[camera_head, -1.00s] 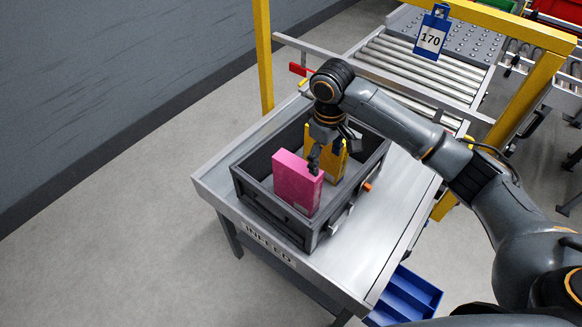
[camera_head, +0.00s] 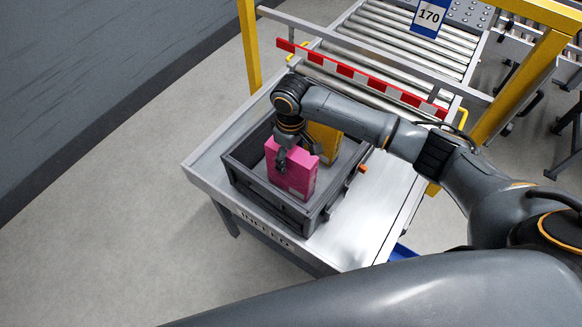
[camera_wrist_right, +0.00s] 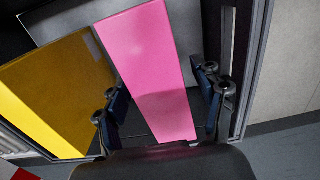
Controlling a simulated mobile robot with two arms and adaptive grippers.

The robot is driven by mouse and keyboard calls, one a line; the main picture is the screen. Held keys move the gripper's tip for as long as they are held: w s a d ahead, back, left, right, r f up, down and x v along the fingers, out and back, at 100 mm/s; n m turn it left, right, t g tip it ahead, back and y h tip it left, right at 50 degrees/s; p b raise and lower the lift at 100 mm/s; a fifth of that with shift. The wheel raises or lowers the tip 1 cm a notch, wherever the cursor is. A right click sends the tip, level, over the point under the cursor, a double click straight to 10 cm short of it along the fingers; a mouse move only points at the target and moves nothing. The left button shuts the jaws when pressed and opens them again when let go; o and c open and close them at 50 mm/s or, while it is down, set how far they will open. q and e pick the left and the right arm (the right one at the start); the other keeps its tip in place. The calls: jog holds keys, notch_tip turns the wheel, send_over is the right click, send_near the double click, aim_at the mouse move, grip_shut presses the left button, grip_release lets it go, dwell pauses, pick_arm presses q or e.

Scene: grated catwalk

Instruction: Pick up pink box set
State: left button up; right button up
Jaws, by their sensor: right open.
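The pink box (camera_head: 293,178) stands upright in a dark grey crate (camera_head: 262,203) on the metal table. My right gripper (camera_head: 297,160) is right above it, pointing down, with its fingers on either side of the box's top. In the right wrist view, the pink box (camera_wrist_right: 152,65) lies between the two spread fingers of the right gripper (camera_wrist_right: 165,100), with a visible gap on the right side. The gripper is open. My left gripper is out of view.
A yellow box (camera_head: 325,138) stands behind the pink one in the crate; it also shows in the right wrist view (camera_wrist_right: 55,90). The table (camera_head: 365,235) is bare right of the crate. A red-and-white striped bar (camera_head: 362,80) crosses before the roller conveyor (camera_head: 395,55).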

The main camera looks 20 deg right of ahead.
aim_at(299, 180)
jog(key=shift+s+f, duration=0.25)
jog(key=shift+f, duration=0.95)
jog(key=shift+w+f+p, duration=0.1)
jog(key=shift+f+p, duration=0.2)
jog(key=shift+f, duration=0.2)
jog(key=c, duration=1.4)
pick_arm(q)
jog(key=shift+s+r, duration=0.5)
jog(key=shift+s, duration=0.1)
pick_arm(e)
jog(key=shift+r, duration=0.1)
grip_shut()
